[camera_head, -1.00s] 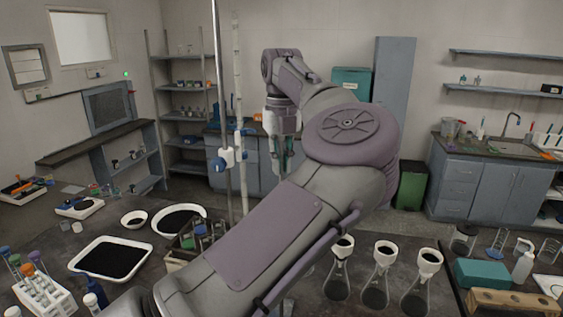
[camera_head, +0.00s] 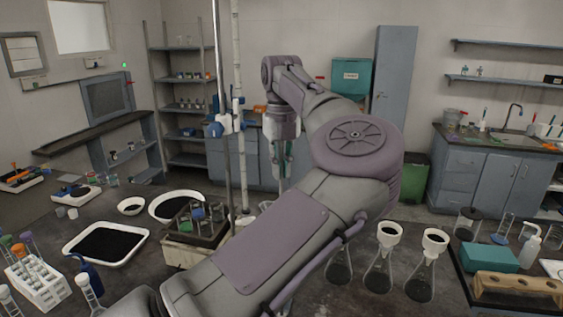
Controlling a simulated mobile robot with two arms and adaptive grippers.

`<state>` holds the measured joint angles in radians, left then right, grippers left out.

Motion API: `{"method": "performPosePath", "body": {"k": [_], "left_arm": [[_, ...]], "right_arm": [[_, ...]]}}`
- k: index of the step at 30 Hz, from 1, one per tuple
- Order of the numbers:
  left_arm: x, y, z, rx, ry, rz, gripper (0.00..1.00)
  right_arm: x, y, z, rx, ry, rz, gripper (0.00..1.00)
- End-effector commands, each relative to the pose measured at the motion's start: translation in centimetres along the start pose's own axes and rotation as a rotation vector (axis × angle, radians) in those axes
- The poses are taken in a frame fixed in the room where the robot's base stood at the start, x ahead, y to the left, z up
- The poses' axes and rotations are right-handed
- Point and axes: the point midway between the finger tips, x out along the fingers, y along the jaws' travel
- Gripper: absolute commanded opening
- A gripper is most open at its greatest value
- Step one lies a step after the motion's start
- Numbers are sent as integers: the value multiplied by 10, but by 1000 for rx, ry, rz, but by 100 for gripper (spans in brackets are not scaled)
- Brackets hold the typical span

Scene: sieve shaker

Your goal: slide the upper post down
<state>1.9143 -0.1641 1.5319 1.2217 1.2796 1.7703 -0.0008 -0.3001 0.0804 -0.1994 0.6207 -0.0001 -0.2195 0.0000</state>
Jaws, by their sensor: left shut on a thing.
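A tall thin metal rod (camera_head: 218,60) and a pale banded pole (camera_head: 237,65) stand upright left of centre. A blue and white clamp (camera_head: 225,125) sits on them. I cannot tell which part is the upper post. My left gripper (camera_head: 282,172) points down right of the pole, apart from the clamp. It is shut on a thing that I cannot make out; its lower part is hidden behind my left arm. My right gripper is not in view.
A rack with small bottles (camera_head: 172,236) stands on the bench left of my arm. A white tray of black grains (camera_head: 70,251) and a tube rack (camera_head: 42,284) are further left. Several flasks with black-filled funnels (camera_head: 390,231) stand right of my arm.

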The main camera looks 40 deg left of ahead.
Motion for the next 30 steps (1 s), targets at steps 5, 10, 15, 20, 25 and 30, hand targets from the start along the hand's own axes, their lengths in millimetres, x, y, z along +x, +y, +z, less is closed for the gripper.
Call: {"method": "performPosePath", "body": {"k": [5,10,15,20,25,30], "left_arm": [[34,0,0,1,1,0,0],[34,0,-1,1,4,0,0],[35,0,-1,0,8,2,13],[34,0,-1,0,6,1,36],[33,0,0,0,4,0,36],[29,0,0,1,2,-1,36]], "right_arm": [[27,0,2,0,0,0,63],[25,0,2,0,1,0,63],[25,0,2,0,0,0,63],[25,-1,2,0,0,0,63],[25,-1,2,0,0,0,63],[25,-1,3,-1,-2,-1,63]]}}
